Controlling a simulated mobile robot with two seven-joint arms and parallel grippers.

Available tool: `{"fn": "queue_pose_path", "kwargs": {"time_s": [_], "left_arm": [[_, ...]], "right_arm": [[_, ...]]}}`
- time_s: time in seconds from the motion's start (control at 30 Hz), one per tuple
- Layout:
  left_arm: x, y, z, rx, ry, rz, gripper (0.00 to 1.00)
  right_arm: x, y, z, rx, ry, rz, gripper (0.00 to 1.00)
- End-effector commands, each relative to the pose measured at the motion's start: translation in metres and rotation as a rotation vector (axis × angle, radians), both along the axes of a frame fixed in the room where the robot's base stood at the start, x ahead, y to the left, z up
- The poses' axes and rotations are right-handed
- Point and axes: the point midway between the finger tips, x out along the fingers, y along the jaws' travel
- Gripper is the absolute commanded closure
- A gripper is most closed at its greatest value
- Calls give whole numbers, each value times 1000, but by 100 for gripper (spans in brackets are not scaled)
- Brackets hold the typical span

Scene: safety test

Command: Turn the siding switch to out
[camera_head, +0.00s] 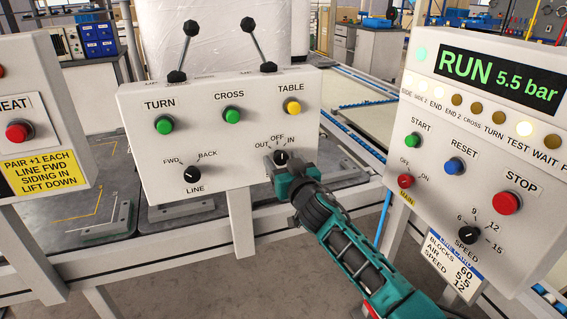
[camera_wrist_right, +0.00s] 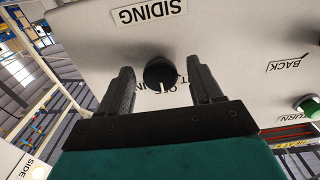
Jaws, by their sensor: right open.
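The siding switch is a black round knob (camera_head: 281,157) at the lower right of the white middle panel (camera_head: 215,145), below the labels OUT, OFF and IN. In the wrist view, upside down, the knob (camera_wrist_right: 159,72) shows under the SIDING label. Its white mark points roughly toward OFF; the exact setting is hard to tell. My right gripper (camera_head: 283,167) is open at the panel. In the wrist view its two fingers (camera_wrist_right: 162,88) stand on either side of the knob, with gaps visible. In the head view the gripper partly covers the knob and hides its label.
The LINE knob (camera_head: 192,174) sits left of the gripper. Green TURN (camera_head: 165,125), green CROSS (camera_head: 232,115) and yellow TABLE (camera_head: 292,106) buttons are above, with two levers on top. A right panel (camera_head: 470,150) has START, RESET, STOP and SPEED controls. A left panel (camera_head: 40,110) has a red button.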

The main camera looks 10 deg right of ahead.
Motion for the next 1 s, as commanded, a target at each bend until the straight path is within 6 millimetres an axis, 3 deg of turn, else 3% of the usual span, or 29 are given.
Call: {"fn": "queue_pose_path", "kwargs": {"time_s": [0.07, 0.6, 1.0], "left_arm": [[-1, 0, -1, 0, 2, -1, 100], [-5, 0, -5, 1, 13, -1, 100], [-5, 0, -3, 1, 13, 0, 100]], "right_arm": [[0, 0, 0, 0, 0, 0, 39], [0, 0, 0, 0, 0, 0, 91], [0, 0, 0, -87, -14, 0, 91]]}}
